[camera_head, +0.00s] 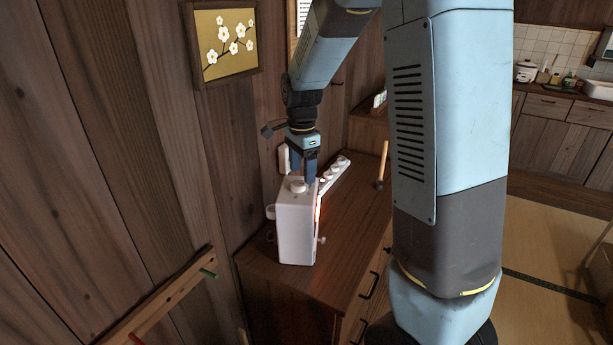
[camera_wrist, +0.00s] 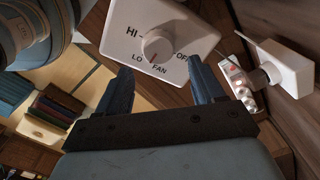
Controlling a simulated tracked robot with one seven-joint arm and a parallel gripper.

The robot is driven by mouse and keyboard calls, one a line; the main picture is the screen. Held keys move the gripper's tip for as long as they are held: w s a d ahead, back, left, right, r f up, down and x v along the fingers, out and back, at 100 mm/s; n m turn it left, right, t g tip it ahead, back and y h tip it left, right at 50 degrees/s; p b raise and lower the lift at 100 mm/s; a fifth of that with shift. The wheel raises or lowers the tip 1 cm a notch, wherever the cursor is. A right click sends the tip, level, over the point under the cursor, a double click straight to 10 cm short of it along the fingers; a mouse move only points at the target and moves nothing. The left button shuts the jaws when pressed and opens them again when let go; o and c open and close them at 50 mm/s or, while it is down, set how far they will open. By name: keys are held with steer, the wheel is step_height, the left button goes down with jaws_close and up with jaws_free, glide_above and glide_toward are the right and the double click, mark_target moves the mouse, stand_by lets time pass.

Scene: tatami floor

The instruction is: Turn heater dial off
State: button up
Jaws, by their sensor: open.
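The white heater (camera_head: 296,232) stands upright on the wooden cabinet, with an orange glow on its right side. Its round dial (camera_head: 298,185) is on the top face. In the wrist view the dial (camera_wrist: 157,45) sits on the white panel (camera_wrist: 200,38) marked HI, LO, FAN and OFF. A red mark on the dial points toward FAN. My gripper (camera_head: 303,176) is above the heater's top, pointing down. In the wrist view my gripper (camera_wrist: 163,73) is open, with its two blue fingers apart and the dial beyond the gap. I see no contact with the dial.
A white power strip (camera_head: 334,172) lies behind the heater, near the wall. A wooden-handled tool (camera_head: 382,164) stands on the cabinet (camera_head: 350,235) to the right. A peg rack (camera_head: 165,298) is at lower left. The cabinet top right of the heater is mostly clear.

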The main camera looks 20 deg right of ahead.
mark_target(302, 181)
step_height(302, 181, up, 11)
steer(key=shift+f, duration=0.2)
stand_by(0.4)
